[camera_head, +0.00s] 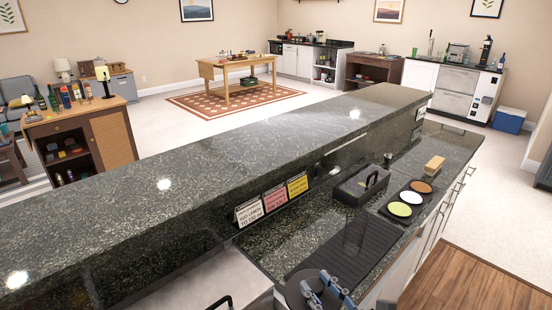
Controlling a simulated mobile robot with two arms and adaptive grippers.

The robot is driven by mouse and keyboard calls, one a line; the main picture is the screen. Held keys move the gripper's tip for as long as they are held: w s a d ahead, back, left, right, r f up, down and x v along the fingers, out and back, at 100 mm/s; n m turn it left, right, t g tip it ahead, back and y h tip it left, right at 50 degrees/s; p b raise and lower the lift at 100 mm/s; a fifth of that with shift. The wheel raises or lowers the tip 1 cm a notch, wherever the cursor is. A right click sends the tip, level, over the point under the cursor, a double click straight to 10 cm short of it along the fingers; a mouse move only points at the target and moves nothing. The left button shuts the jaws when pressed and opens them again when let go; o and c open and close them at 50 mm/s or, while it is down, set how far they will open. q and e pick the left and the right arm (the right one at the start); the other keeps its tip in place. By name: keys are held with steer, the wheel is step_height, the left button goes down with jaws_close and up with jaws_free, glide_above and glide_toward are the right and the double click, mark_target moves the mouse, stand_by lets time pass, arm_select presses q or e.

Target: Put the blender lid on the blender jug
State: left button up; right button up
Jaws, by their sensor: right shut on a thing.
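My right gripper (328,288), with blue-grey finger links, is at the bottom edge, above the near end of the lower counter. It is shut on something. A dark round disc (296,294) shows against its left side; it may be the blender lid, but the frame edge and the fingers hide part of it. I cannot make out a blender jug for certain. My left gripper is not in view.
A raised speckled bar top (200,150) runs along the lower counter. On the counter are a ribbed dark mat (345,250), a grey box with a handle (361,187), a tray with three coloured discs (404,210) and small signs (274,197). The bar top is clear.

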steer(key=shift+s+f+h, duration=0.15)
steer(key=shift+s+h, duration=0.15)
steer(key=shift+s, duration=0.1)
steer(key=s+d+f+m+t+h, duration=0.1)
steer(key=s+d+m+h, duration=0.4)
steer(key=s+d+h, duration=0.2)
steer(key=shift+s+t, duration=0.15)
steer(key=shift+t, duration=0.15)
steer(key=shift+s+a+f, duration=0.1)
steer(key=shift+f, duration=0.05)
